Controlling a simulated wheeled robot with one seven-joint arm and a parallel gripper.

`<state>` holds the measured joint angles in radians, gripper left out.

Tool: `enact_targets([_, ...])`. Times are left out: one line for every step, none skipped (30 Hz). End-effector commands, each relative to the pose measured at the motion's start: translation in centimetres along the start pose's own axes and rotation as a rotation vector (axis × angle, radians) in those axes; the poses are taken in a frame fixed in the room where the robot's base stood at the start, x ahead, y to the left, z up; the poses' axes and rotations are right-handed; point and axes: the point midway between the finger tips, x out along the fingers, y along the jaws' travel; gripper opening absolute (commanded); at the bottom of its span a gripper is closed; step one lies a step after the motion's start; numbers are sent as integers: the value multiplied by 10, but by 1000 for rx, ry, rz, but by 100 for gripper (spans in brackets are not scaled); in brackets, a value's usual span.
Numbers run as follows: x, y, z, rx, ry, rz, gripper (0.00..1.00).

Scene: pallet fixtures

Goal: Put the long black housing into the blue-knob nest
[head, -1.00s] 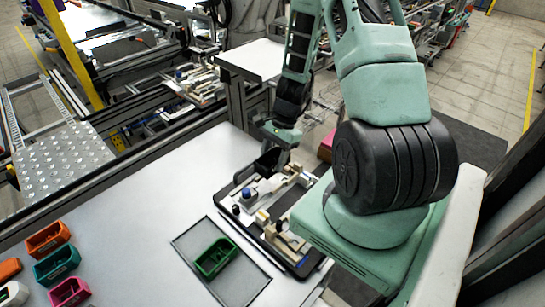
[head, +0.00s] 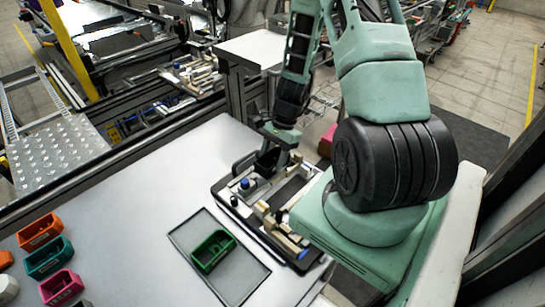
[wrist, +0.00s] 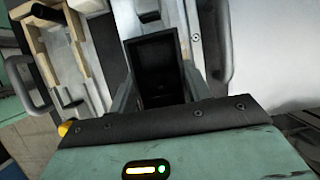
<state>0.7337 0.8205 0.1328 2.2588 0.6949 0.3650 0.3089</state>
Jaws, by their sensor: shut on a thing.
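My gripper (head: 272,152) is shut on the long black housing (wrist: 155,72), which sits between the two fingers in the wrist view. In the head view the black housing (head: 265,161) shows as a dark shape under the gripper, partly hidden by it. Gripper and housing are at the far end of the fixture pallet (head: 236,212). The blue knob (head: 245,184) stands on that end of the pallet, just nearer the camera than the housing. I cannot tell whether the housing touches the pallet.
A green housing (head: 212,251) lies in a dark-rimmed tray (head: 238,293) left of the pallet. Orange (head: 38,231), teal (head: 48,257) and pink (head: 62,288) housings stand at the table's left. A second blue part (head: 303,254) is at the pallet's near end. The table's middle is clear.

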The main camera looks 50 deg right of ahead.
Motion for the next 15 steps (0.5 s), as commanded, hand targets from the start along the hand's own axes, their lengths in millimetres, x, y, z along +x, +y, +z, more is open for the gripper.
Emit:
enact_targets([0,0,0,0,0,0,23])
enact_targets([0,0,0,0,0,0,23])
enact_targets([0,0,0,0,0,0,23])
enact_targets([0,0,0,0,0,0,23])
enact_targets([1,0,0,0,0,0,23])
enact_targets([2,0,-1,0,0,0,23])
enact_targets([2,0,-1,0,0,0,23])
enact_targets([3,0,-1,0,0,0,23])
enact_targets([4,0,-2,0,0,0,23])
enact_targets([5,0,-2,0,0,0,23])
enact_targets([6,0,-2,0,0,0,23])
enact_targets([7,0,-3,0,0,0,23])
enact_targets([8,0,-3,0,0,0,23])
enact_targets([9,0,-4,0,0,0,23])
enact_targets([10,0,-4,0,0,0,23])
